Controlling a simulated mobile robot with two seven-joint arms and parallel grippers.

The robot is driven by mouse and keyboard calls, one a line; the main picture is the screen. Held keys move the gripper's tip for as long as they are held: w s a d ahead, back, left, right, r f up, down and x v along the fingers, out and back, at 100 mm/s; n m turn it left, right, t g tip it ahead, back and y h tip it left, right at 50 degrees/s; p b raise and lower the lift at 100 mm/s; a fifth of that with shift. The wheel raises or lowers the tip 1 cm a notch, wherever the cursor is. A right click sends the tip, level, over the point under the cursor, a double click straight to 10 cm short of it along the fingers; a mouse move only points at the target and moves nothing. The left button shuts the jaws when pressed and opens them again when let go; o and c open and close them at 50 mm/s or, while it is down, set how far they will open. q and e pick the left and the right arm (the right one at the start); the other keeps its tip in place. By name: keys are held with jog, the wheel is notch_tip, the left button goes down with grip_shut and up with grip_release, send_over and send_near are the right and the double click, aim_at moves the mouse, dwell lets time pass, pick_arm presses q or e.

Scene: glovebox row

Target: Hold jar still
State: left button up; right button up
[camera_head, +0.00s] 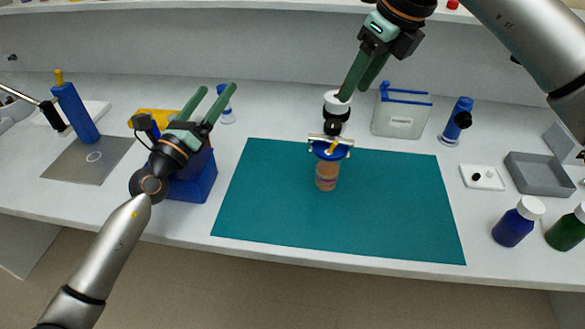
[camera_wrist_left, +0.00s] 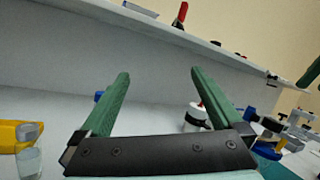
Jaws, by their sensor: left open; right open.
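The jar (camera_head: 326,176) stands upright on the teal mat (camera_head: 270,200). It has a brownish body and a blue top, with a pale crossbar tool with a yellow part (camera_head: 330,146) lying across it. My left gripper (camera_head: 217,90) is open and empty, raised to the left of the jar and well apart from it. Its two green fingers also show in the left wrist view (camera_wrist_left: 160,76), with nothing between them. My right gripper (camera_head: 355,96) is open, above and behind the jar, near a white-topped black container (camera_head: 337,106); its fingers overlap in this view.
A blue block (camera_head: 194,185) stands under my left gripper, beside a yellow thing (camera_head: 153,120). A clear box with a blue handle (camera_head: 400,115), a grey tray (camera_head: 540,175) and bottles (camera_head: 513,227) stand to the right. The mat's left part is clear.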

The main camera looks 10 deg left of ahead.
aim_at(336, 158)
pick_arm(q)
jog(key=s+d+f+m+g+h, duration=0.1)
jog(key=s+d+f+m+g, duration=0.1)
jog(key=d, duration=0.4)
jog(key=s+d+f+m+g+h, duration=0.2)
jog(key=s+d+f+m, duration=0.1)
jog(key=d+f, duration=0.3)
jog(key=s+d+f+m+g+h, duration=0.1)
jog(key=s+d+f+m+g, duration=0.1)
jog(key=s+d+f+m, duration=0.1)
jog(key=shift+s+d+f+h, duration=0.1)
jog(key=shift+s+d+f, duration=0.25)
jog(key=shift+d, duration=0.2)
jog(key=shift+s+d+f+h, duration=0.1)
jog(key=shift+s+d+f, duration=0.2)
jog(key=shift+d, duration=0.2)
jog(key=shift+s+d+f+h, duration=0.1)
jog(key=shift+s+d+f, duration=0.2)
jog(key=shift+d, duration=0.5)
jog(key=x, duration=1.2)
jog(key=shift+d+f, duration=0.15)
jog(key=shift+f, duration=0.05)
grip_shut()
